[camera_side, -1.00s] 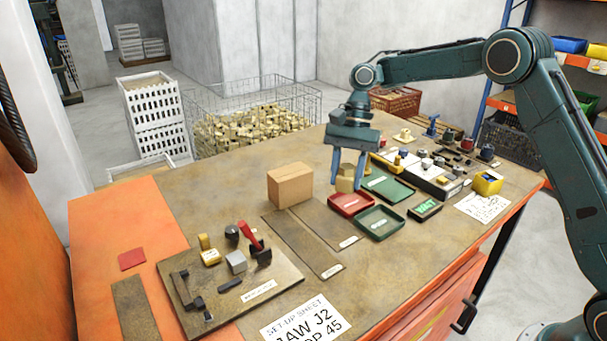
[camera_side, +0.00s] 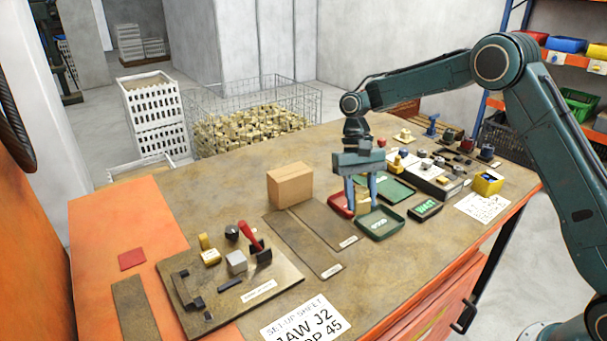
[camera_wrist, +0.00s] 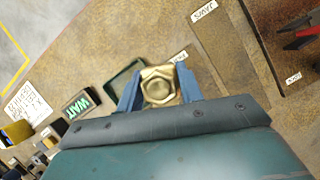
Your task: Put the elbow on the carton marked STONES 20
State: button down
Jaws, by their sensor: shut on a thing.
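My gripper (camera_side: 362,207) is shut on a brass fitting (camera_wrist: 158,87), with one blue finger on each side of it. The wrist view shows a hexagonal end of the fitting with a round face; I cannot make out a bend. No marking on the carton can be read from here.
Another green tray (camera_side: 398,189) lies behind. A dark block reading WAIT (camera_side: 427,210) is right of the trays. Dark mats (camera_side: 302,243) lie in front of the carton. A board with tools (camera_side: 232,283) is at the front left. Bench left of the carton is clear.

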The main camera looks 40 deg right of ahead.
aim_at(294, 172)
jog(key=shift+s+d+f+n+h, duration=0.3)
jog(key=shift+s+f+n, duration=0.15)
jog(key=shift+n, duration=0.3)
jog(key=shift+s+d+f+n+h, duration=0.3)
jog(key=shift+f+n, duration=0.15)
jog(key=shift+n, duration=0.35)
jog(key=shift+s+d+f+n+h, duration=0.3)
jog(key=shift+s+f+n, duration=0.15)
jog(key=shift+n, duration=0.3)
jog(key=shift+w, duration=0.15)
